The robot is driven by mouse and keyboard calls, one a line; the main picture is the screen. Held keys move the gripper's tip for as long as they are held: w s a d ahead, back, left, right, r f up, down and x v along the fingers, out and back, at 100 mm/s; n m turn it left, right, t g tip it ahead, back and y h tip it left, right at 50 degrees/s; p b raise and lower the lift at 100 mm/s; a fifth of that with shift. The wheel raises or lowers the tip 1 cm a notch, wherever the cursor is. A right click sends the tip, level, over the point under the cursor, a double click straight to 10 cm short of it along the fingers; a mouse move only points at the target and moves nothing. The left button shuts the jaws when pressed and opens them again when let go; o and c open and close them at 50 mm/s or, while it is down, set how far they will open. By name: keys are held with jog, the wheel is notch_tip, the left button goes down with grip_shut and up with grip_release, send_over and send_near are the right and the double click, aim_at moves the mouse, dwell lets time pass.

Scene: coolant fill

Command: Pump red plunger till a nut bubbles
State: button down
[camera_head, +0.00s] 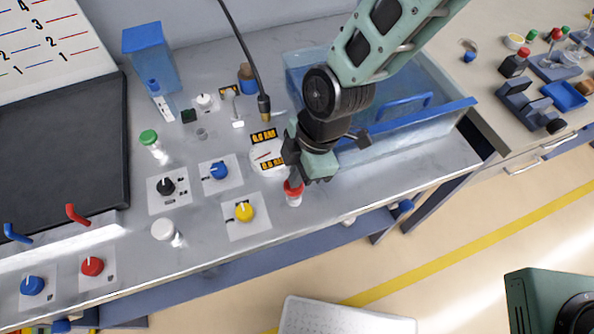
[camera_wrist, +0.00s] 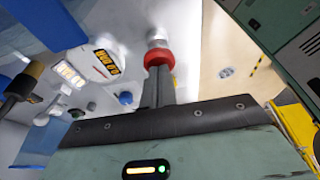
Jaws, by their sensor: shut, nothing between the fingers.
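The red plunger (camera_head: 292,188) stands on a short pale body near the front edge of the bench. In the wrist view the red plunger (camera_wrist: 159,57) shows as a red ring just beyond my fingertips. My gripper (camera_head: 298,179) is shut and empty, pointing down at the plunger's top. In the wrist view my gripper (camera_wrist: 158,76) has its fingers together against or just over the red cap; I cannot tell whether they touch. A clear blue tank (camera_head: 455,112) stands behind my arm, partly hidden by it. I cannot make out a nut or bubbles.
A round gauge (camera_head: 262,158) with lit displays sits left of the gripper. A blue knob (camera_head: 219,170), a yellow knob (camera_head: 244,211) and a black knob (camera_head: 166,186) are nearby. A black hose (camera_head: 262,95) hangs behind. A green-capped bottle (camera_head: 150,140) stands farther left.

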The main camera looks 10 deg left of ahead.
jog(key=shift+f+b, duration=1.3)
jog(key=shift+f, duration=0.15)
jog(key=shift+d, duration=0.1)
jog(key=shift+r, duration=0.1)
jog(key=shift+r+p, duration=0.35)
jog(key=shift+p, duration=0.05)
notch_tip(320, 180, up, 3)
jog(key=shift+r+p, duration=0.1)
jog(key=shift+p, duration=1)
jog(key=b+v, duration=0.2)
jog(key=v, duration=0.8)
jog(key=shift+r, duration=0.2)
